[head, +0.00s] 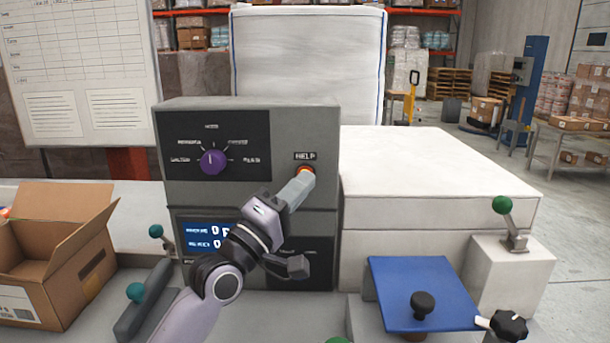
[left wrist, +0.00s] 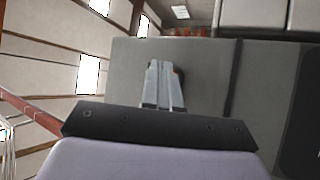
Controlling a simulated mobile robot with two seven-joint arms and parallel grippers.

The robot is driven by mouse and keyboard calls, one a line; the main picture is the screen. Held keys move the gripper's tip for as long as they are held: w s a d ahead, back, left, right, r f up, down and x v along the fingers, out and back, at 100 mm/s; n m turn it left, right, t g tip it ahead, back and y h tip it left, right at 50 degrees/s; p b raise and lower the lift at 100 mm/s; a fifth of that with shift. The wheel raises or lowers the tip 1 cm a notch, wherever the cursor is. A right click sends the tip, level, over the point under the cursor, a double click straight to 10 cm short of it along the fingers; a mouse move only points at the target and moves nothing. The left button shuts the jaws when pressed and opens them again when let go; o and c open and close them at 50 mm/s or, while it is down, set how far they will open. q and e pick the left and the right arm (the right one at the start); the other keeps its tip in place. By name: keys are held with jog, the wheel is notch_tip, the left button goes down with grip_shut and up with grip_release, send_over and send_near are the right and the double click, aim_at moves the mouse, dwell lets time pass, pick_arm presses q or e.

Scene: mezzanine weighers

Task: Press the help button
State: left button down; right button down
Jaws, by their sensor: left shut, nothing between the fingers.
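The help button (head: 307,171) is a small red-orange button with a yellowish rim, under a "HELP" label (head: 305,156) on the upper right of a grey control box (head: 255,187). My left gripper (head: 304,178) is shut and empty, its fingertips over the lower part of the button. I cannot tell whether the tips touch it. In the left wrist view the closed fingers (left wrist: 164,88) point at the grey box face, with a dark reddish edge of the button (left wrist: 180,74) just right of the tips. My right gripper is not in view.
The box also has a purple knob (head: 213,162) and a blue display (head: 207,236), partly hidden by my left arm. A cardboard box (head: 55,255) stands at left. A white block (head: 430,180) adjoins the control box.

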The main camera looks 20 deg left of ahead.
pick_arm(q)
jog(key=shift+w, duration=0.15)
dwell(0.5)
jog(key=shift+w+a, duration=0.15)
jog(key=shift+w, duration=0.1)
dwell(0.3)
jog(key=shift+s, duration=0.4)
jog(key=s+d+p, duration=0.2)
jog(key=s+p, duration=0.2)
jog(key=s, duration=0.1)
jog(key=shift+s, duration=0.4)
